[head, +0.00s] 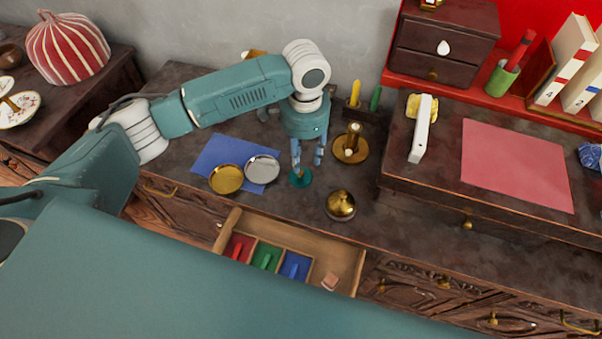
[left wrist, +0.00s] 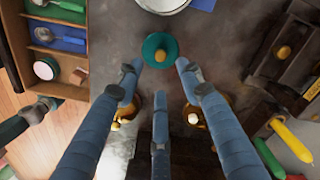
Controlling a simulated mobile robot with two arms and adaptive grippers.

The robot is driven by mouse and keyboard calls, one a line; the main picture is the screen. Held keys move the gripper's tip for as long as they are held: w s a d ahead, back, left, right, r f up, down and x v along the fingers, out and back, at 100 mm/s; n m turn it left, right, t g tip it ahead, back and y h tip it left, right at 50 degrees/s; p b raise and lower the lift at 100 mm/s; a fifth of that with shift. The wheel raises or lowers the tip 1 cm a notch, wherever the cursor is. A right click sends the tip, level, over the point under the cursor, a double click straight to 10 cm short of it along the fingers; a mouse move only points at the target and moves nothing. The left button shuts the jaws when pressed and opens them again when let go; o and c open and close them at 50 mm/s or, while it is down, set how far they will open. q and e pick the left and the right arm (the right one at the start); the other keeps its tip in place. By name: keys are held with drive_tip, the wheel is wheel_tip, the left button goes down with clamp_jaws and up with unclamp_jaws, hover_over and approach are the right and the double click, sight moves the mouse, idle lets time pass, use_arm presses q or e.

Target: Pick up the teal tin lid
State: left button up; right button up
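The teal tin lid (head: 303,179) is a small teal disc with a gold knob, lying on the dark cabinet top. It also shows whole in the left wrist view (left wrist: 160,48). My left gripper (head: 308,160) points down just above the lid. In the left wrist view its fingers are spread, open and empty (left wrist: 159,80), with the lid beyond the fingertips. I cannot tell if a fingertip touches it. A dark finger-like part at the left of the left wrist view looks like my right gripper (left wrist: 34,113); its opening is not shown.
A brass domed lid (head: 341,205) and a brass candle holder (head: 351,146) stand close on the right. An open drawer (head: 347,261) with coloured compartments is in front.

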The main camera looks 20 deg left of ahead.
sight(300, 174)
use_arm(q)
drive_tip(key=shift+a+f, duration=0.25)
drive_tip(key=shift+f, duration=1.35)
drive_tip(key=shift+a+f, duration=0.2)
drive_tip(key=shift+f, duration=1.35)
clamp_jaws()
